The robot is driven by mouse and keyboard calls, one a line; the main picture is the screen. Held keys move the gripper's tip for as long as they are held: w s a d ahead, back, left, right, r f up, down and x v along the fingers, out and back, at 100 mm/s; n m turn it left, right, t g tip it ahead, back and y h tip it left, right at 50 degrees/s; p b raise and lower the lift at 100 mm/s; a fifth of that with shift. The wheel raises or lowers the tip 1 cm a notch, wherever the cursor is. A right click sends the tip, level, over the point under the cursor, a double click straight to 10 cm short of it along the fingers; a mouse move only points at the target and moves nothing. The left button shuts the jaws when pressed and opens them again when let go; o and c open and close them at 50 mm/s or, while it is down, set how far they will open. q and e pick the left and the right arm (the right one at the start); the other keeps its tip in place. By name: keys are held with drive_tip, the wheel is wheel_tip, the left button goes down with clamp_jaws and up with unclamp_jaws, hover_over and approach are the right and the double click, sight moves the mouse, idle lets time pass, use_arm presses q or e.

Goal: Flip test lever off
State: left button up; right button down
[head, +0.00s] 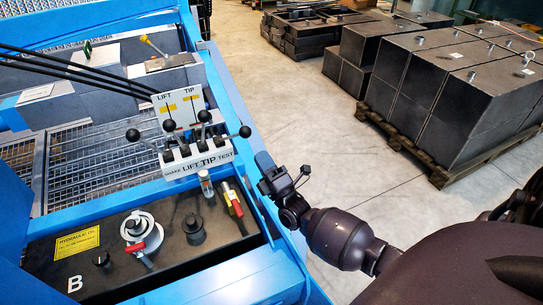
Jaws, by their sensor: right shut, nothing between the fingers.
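The lever block (198,162) carries several ball-topped levers over a white label strip that reads SHAKE, LIFT, TIP, TEST. The test lever (245,131) is at the right end, leaning out to the right, with a black ball knob. The shake lever (132,135) leans to the left at the other end, and the two between stand more upright. My right gripper (264,169) is shut and empty, just right of and below the test lever's knob in the picture, with a gap between them. My left gripper is not in view.
Below the block, a dark tank top (180,240) holds a filler cap, a black cap and a red-handled valve (234,203). Blue frame rails (232,110) run beside the levers. Dark crates (440,90) on a pallet stand at the right, with clear concrete floor between.

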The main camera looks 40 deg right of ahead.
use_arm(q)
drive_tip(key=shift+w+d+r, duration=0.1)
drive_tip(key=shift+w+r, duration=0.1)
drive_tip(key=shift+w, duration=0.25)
use_arm(e)
drive_tip(key=shift+x, duration=2.3)
